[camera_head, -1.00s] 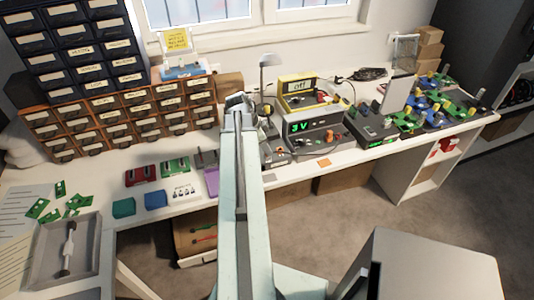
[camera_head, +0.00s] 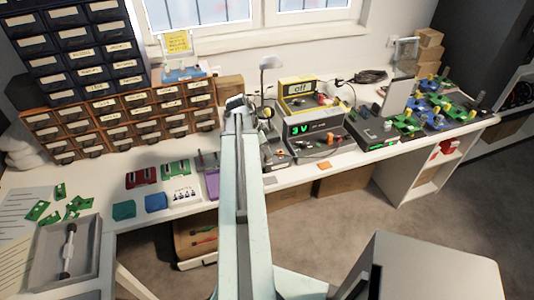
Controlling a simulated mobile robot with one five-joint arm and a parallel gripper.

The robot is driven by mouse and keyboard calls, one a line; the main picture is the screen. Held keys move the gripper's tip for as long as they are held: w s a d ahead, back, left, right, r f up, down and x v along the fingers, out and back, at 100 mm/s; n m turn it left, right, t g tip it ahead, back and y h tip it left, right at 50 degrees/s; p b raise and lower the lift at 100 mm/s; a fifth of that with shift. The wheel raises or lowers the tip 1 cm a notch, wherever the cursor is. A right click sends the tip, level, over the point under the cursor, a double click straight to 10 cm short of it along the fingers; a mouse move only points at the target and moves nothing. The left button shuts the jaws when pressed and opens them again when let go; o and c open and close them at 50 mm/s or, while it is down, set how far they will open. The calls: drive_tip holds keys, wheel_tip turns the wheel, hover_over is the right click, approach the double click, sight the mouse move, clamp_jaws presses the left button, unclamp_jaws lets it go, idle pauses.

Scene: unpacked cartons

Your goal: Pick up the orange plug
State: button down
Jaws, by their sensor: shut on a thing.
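My arm reaches away over the bench, and my gripper (camera_head: 237,103) is at its far end, in front of the back wall. The gripper is shut, but its fingers are small and partly hidden by the arm. I cannot make out the thing between them. A small orange piece, which may be an orange plug (camera_head: 328,138), shows on the front of the grey device with a green display (camera_head: 300,130), to the right of my gripper. The picture is too small to tell whether it is plugged in.
Orange-fronted drawers (camera_head: 120,122) stand at left. A yellow device (camera_head: 298,88) stands behind the grey one. A lamp (camera_head: 271,62) rises near my gripper. Green and blue boards (camera_head: 435,112) fill the right end. A grey tray (camera_head: 89,240) lies at front left. The bench's front right strip is mostly clear.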

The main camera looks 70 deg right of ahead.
wheel_tip(320, 180, up, 10)
drive_tip(key=p, duration=0.9)
drive_tip(key=shift+p, duration=0.35)
